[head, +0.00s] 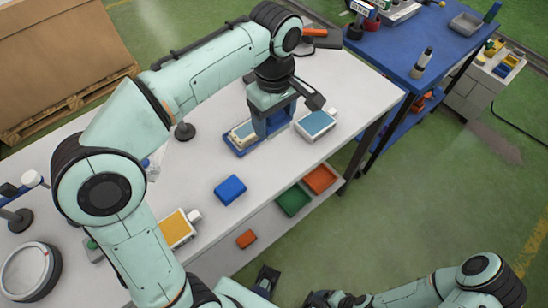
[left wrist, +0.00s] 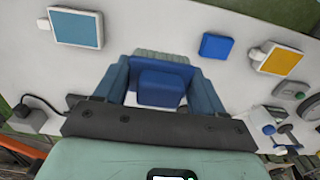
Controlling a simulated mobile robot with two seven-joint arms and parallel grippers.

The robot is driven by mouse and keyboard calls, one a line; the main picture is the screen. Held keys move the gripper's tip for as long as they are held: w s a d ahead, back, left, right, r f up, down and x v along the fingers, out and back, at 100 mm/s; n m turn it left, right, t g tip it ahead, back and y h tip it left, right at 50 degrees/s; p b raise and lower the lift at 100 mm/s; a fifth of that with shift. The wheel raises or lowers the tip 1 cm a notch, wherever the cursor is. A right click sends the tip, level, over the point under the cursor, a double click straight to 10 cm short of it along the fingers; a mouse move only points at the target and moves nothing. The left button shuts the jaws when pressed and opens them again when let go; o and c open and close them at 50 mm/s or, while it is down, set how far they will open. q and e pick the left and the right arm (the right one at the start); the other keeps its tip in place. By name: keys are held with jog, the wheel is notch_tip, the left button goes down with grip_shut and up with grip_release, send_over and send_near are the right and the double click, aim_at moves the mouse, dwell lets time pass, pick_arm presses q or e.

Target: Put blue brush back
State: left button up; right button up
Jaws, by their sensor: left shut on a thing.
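My left gripper (head: 266,128) is low over the white table and shut on the blue brush. In the left wrist view the brush's blue block (left wrist: 160,88) sits between the two blue fingers (left wrist: 160,95). A pale, ribbed, bristle-like strip (left wrist: 160,57) shows just beyond it. In the head view a pale piece with a blue edge (head: 243,134) shows at the gripper's left side; the fingers hide the rest. I cannot tell whether the brush touches the table. My right arm is at the lower right; its dark end (head: 318,298) is cut off by the frame edge.
A white-framed blue pad (head: 316,124) lies close right of the gripper. A plain blue block (head: 230,189) and a yellow pad (head: 175,229) lie nearer. Green (head: 293,201) and red (head: 320,179) bins are below the table's edge. A blue table (head: 440,55) stands right.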

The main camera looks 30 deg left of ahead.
pick_arm(q)
jog(key=b, duration=0.2)
send_over(274, 166)
notch_tip(274, 166, down, 12)
jog(key=shift+f, duration=0.1)
jog(key=shift+f+b, duration=0.5)
jog(key=shift+f, duration=1.8)
pick_arm(e)
jog(key=shift+s+f, duration=0.3)
jog(key=shift+f, duration=0.6)
jog(key=shift+s+f, duration=0.3)
jog(key=shift+f, duration=0.55)
pick_arm(q)
jog(key=shift+f, duration=0.1)
jog(key=shift+f, duration=0.15)
jog(key=o, duration=1)
jog(key=shift+r, duration=0.2)
jog(key=shift+r, duration=0.3)
notch_tip(274, 166, up, 12)
jog(key=p, duration=0.2)
jog(key=shift+f, duration=0.2)
pick_arm(e)
jog(key=shift+w+r, duration=0.2)
jog(key=shift+r, duration=0.4)
jog(key=shift+w+r, duration=0.15)
jog(key=shift+r, duration=0.4)
